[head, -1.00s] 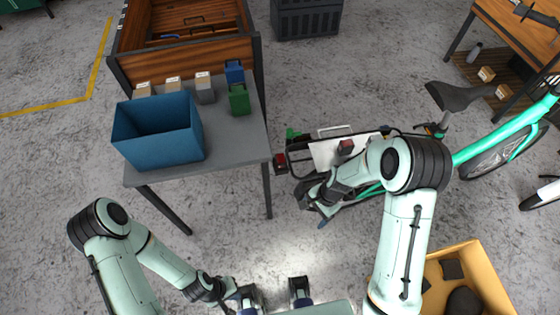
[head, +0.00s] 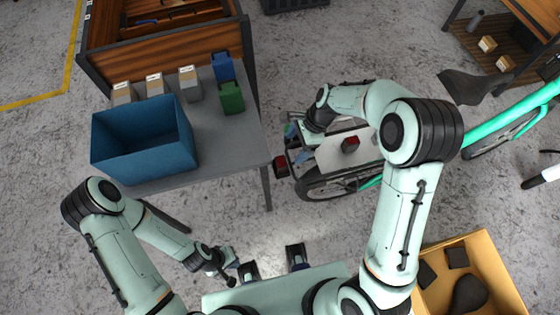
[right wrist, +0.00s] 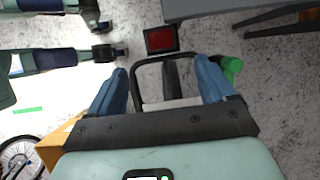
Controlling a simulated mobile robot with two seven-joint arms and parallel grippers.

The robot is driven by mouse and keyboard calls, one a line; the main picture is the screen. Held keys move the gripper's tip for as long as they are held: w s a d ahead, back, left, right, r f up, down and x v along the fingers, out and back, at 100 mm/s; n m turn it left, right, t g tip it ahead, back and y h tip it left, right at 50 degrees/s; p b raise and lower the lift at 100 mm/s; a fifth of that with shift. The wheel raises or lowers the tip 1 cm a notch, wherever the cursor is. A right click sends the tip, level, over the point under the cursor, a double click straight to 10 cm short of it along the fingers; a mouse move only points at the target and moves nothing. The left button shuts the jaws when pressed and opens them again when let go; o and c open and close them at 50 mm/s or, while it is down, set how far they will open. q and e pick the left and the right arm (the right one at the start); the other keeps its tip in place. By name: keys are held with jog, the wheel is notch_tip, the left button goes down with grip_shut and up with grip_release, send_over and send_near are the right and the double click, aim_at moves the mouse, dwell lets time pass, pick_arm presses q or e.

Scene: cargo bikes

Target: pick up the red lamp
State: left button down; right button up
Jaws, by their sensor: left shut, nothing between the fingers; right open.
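A dark box-shaped lamp with a red face (head: 281,166) sits at the end of the bike's rack, close to the grey table. It also shows in the right wrist view (right wrist: 161,40), beyond the rack's black bar and between the lines of my fingers. A second dark block with a red top (head: 351,144) lies on the white board of the rack. My right gripper (head: 291,131) is open above the rack, apart from both; its blue fingers (right wrist: 163,75) spread either side of the black bar. My left gripper (head: 232,266) is shut and empty, low in the head view.
The grey table (head: 222,135) holds a blue bin (head: 145,160), a green container (head: 231,98) and small boxes. A green part (right wrist: 231,67) is beside my right finger. The bike (head: 500,130) extends right. A yellow crate (head: 430,300) stands at lower right.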

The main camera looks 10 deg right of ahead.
aim_at(282, 161)
jog(key=x, duration=0.5)
jog(key=b+x, duration=0.1)
jog(key=x, duration=0.4)
jog(key=shift+w+a+r, duration=0.1)
jog(key=shift+a+r, duration=0.05)
jog(key=shift+a, duration=0.1)
jog(key=c, duration=1.2)
